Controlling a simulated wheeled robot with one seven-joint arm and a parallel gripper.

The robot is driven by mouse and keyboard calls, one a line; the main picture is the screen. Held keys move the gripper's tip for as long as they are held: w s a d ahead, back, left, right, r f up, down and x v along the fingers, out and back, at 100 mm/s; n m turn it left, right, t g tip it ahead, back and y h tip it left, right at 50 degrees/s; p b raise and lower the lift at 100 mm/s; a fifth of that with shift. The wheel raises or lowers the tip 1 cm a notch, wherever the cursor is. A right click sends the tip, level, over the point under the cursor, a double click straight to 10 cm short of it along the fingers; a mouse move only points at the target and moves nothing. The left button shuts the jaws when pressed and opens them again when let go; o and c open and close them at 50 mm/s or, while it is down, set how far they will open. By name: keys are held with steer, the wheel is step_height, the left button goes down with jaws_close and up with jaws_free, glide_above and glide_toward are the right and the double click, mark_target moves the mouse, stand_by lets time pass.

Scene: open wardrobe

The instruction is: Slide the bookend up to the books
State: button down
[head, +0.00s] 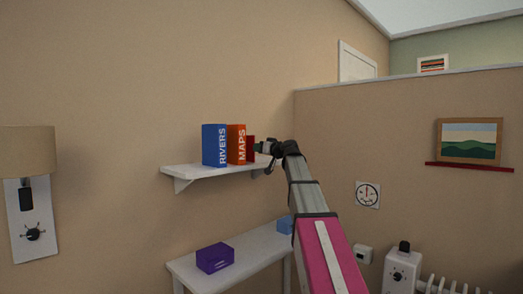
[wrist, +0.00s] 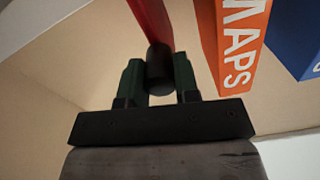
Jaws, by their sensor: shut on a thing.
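The red bookend (head: 251,148) stands upright on the white wall shelf (head: 215,171), to the right of the orange MAPS book (head: 236,144). The blue RIVERS book (head: 214,145) stands left of MAPS. My gripper (head: 262,147) is at the bookend's right side. In the wrist view, the green fingers of my gripper (wrist: 159,72) are shut on a dark round knob on the red bookend (wrist: 152,20). That view shows a gap between the bookend and the MAPS book (wrist: 232,50). The bookend's base is hidden.
A lower white table (head: 235,251) holds a purple box (head: 215,258) and a light blue box (head: 285,224). A wall lamp (head: 28,155) is at left. A partition wall with a framed picture (head: 470,140) and a radiator (head: 450,286) is at right.

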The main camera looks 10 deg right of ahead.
steer(key=s+a, duration=0.2)
steer(key=a, duration=0.1)
steer(key=shift+s, duration=0.1)
steer(key=c, duration=0.8)
jaws_free()
steer(key=shift+c, duration=0.2)
steer(key=shift+d, duration=0.1)
steer(key=v, duration=1)
steer(key=shift+s+d, duration=0.2)
steer(key=shift+s, duration=0.1)
